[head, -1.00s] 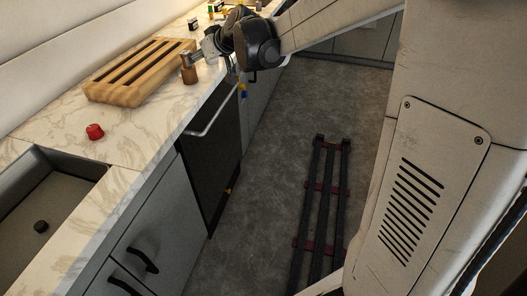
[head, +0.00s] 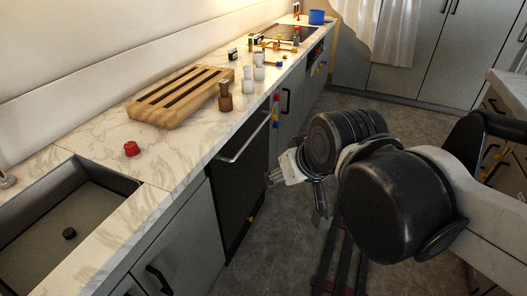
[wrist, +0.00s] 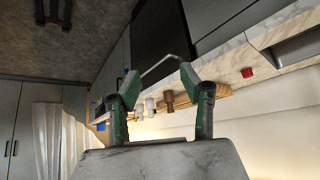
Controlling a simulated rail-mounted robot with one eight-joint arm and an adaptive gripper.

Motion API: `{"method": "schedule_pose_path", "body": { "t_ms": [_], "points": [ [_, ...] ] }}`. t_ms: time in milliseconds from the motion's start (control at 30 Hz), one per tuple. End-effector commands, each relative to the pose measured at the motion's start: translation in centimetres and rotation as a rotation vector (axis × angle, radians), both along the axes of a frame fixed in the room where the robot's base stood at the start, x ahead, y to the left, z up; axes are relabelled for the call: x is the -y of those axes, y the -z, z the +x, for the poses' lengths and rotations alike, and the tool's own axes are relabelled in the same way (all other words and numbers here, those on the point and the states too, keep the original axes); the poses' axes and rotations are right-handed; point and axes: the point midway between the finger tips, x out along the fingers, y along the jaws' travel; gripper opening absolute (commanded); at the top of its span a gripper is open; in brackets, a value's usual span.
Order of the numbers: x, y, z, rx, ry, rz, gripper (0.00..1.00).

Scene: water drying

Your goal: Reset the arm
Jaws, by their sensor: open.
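My gripper (head: 296,200) is in the head view, off the counter's front edge and above the floor, beside the dark appliance front. Its fingers are apart with nothing between them. The wrist view, which looks upside down, also shows its two green-and-black fingers (wrist: 160,84) spread and empty. My arm's large black joints fill the middle right of the head view.
The marble counter (head: 183,145) holds a slatted wooden rack (head: 160,110), a brown wooden mill (head: 225,101), white-and-grey shakers (head: 258,72), a red cap (head: 131,149) and a blue container (head: 317,17). A sink (head: 95,195) is at left. The appliance handle (head: 245,140) juts out.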

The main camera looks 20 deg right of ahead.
Motion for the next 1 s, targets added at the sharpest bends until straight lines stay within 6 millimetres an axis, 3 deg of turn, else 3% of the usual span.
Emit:
{"method": "schedule_pose_path", "body": {
  "t_ms": [100,233,1000],
  "points": [
    [0.4,1.0,-2.0,-0.014,0.025,-0.011,0.41],
    [0.7,1.6,-2.9,-0.021,0.039,-0.018,0.41],
    [0.7,1.6,-2.9,-0.021,0.04,-0.018,0.41]
  ]
}}
